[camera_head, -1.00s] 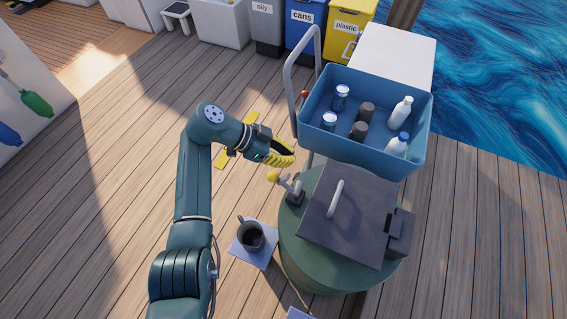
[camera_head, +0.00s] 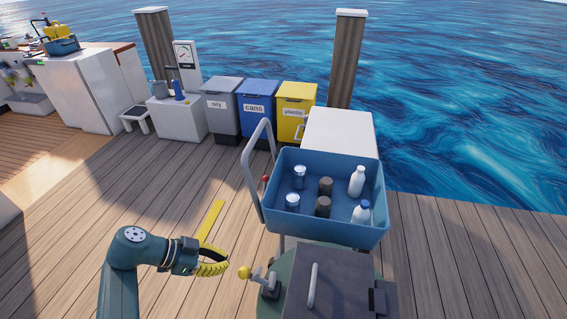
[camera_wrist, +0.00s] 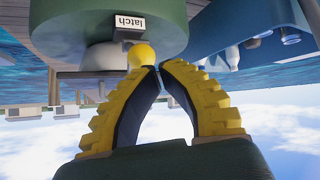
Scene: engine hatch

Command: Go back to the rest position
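My gripper (camera_head: 226,268) is at the lower left of the head view, just left of the latch lever's yellow ball knob (camera_head: 244,272). In the wrist view, which is upside down, the ribbed yellow fingers (camera_wrist: 160,70) lean together with their tips meeting, and nothing shows held between them. The yellow knob (camera_wrist: 141,54) appears just beyond the tips; whether they touch it I cannot tell. The lever stands beside the dark square hatch (camera_head: 338,285) on the green round housing (camera_wrist: 80,25), which bears a "latch" label (camera_wrist: 129,22). The hatch looks shut.
A blue bin (camera_head: 330,230) with bottles and cans stands behind the hatch, beside a grey handle rail (camera_head: 250,180). Oily (camera_head: 220,105), cans (camera_head: 258,108) and plastic (camera_head: 297,112) bins line the back. Open deck lies left of my arm.

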